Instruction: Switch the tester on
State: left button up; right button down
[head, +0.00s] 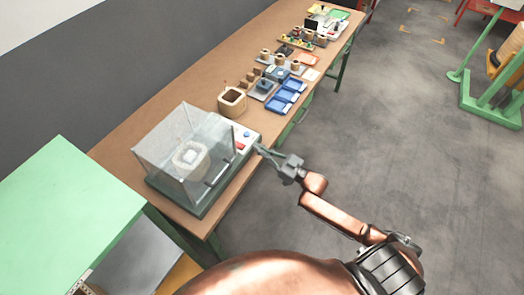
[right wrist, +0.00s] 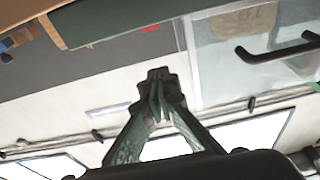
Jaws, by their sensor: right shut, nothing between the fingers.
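The tester (head: 178,199) stands on the near end of the brown bench, with a clear cover over a pale coil-like piece (head: 190,158). Its light control panel (head: 247,134) at the right side carries a blue knob or button and a red one (head: 240,146). My right gripper (head: 259,148) is shut and empty, its tips close to the panel's right edge; I cannot tell whether they touch. In the right wrist view its closed fingers (right wrist: 158,76) point toward the tester, whose cover (right wrist: 225,62) has a dark handle (right wrist: 278,47). My left gripper is not in view.
A square wooden-coloured core (head: 232,101) stands just behind the tester. Farther along the bench (head: 205,87) are blue trays (head: 288,94) and several small coils and parts. A green cabinet (head: 65,205) stands at the left.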

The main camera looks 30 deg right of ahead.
aim_at(247, 149)
jog(key=x, duration=0.5)
jog(key=shift+w+a+r, duration=0.1)
jog(key=shift+w+a, duration=0.05)
jog(key=shift+w, duration=0.2)
notch_tip(247, 149, down, 3)
jog(key=shift+b, duration=0.55)
jog(key=shift+f, duration=0.5)
